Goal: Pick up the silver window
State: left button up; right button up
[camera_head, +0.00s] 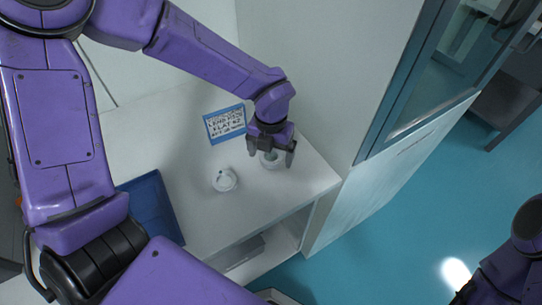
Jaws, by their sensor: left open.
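My left gripper (272,158) is open and points down over the white table. A small round pale object (272,163) is under and between its fingers, partly hidden by them. I cannot tell whether the fingers touch it. A second small round white-silver object (224,180) stands on the table to the left of the gripper, apart from it. Both are too small for me to tell which one is the silver window. My right gripper is not in view; only part of a purple arm shows at the lower right.
A blue-edged label card (225,124) with writing lies behind the round objects. A blue tray (153,206) lies at the table's left. The white table (305,183) ends just right of the gripper, beside a tall white panel (318,70). Teal floor (400,220) is open at the right.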

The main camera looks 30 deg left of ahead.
pick_arm(q)
jog(key=c, duration=1.2)
jog(key=shift+o, duration=0.2)
